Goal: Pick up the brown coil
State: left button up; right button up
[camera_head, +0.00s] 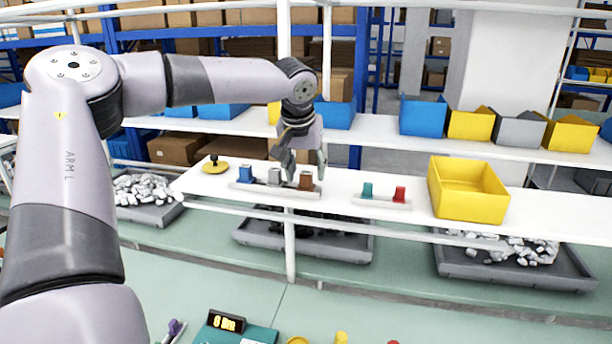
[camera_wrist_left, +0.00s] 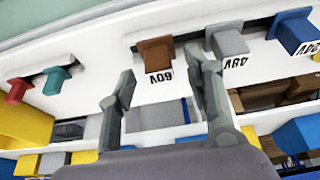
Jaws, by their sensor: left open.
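The brown coil (camera_head: 306,181) stands at the right end of a row of three on a rail on the white shelf, beside a grey coil (camera_head: 274,176) and a blue coil (camera_head: 245,173). My left gripper (camera_head: 302,168) is open just above and behind the brown coil in the head view. In the left wrist view, the brown coil (camera_wrist_left: 156,54), labelled 60V, lies ahead of and between the open fingers (camera_wrist_left: 165,95), untouched as far as I can tell. The grey coil (camera_wrist_left: 229,42), labelled 48V, is close to one finger. My right gripper is not in view.
A teal piece (camera_head: 367,190) and a red piece (camera_head: 399,194) stand on another rail to the right. A yellow bin (camera_head: 468,190) stands farther right. A yellow round base with a black knob (camera_head: 215,166) is at the left. Bins line the shelf behind.

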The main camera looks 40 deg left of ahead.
pick_arm(q)
jog(key=shift+x, duration=0.9)
jog(key=shift+r, duration=0.1)
jog(key=shift+c, duration=0.3)
jog(key=shift+c, duration=0.7)
grip_shut()
